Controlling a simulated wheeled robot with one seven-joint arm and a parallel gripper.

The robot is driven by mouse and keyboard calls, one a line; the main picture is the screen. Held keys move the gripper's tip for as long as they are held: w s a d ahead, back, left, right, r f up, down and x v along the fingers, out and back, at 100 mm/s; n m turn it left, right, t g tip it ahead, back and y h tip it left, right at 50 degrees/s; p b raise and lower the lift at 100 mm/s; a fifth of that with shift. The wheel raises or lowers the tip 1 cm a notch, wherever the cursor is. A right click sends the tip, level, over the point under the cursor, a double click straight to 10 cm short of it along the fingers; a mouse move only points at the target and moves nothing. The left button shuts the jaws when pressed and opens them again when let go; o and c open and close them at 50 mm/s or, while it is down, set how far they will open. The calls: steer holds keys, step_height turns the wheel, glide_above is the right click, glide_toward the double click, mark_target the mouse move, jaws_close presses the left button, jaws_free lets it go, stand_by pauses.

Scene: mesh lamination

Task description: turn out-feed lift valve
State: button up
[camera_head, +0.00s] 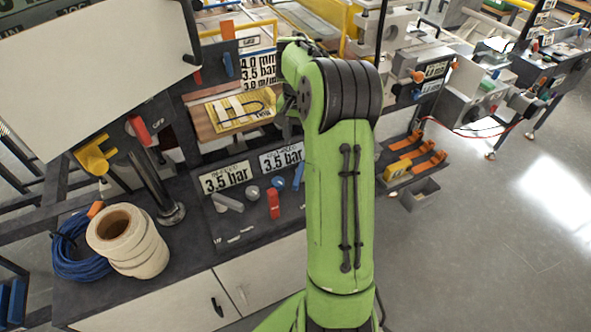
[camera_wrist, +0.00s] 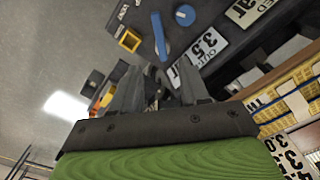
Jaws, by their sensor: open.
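The out-feed sign (camera_head: 282,157) reading 3.5 bar stands on the dark bench panel in the head view, left of my arm. A blue lever (camera_head: 298,176) sits just below it, close to my arm's edge, probably the out-feed lift valve. In the wrist view the blue lever (camera_wrist: 160,37) lies beyond my fingertips, beside the out-feed sign (camera_wrist: 205,50). My gripper (camera_wrist: 158,85) is open, its two dark fingers spread with nothing held between them. The lever appears apart from the fingers. In the head view my gripper is mostly hidden behind my green arm.
A red lever (camera_head: 273,204), a grey lever (camera_head: 228,202) and the in-feed sign (camera_head: 227,178) stand nearby on the panel. Tape rolls (camera_head: 127,240) and blue cable (camera_head: 78,255) sit at left. Open floor is at right.

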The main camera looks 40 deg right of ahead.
mark_target(298, 175)
step_height(298, 175, down, 14)
steer(key=shift+d+b, duration=0.1)
steer(key=shift+b, duration=0.9)
steer(key=shift+c, duration=0.2)
jaws_close()
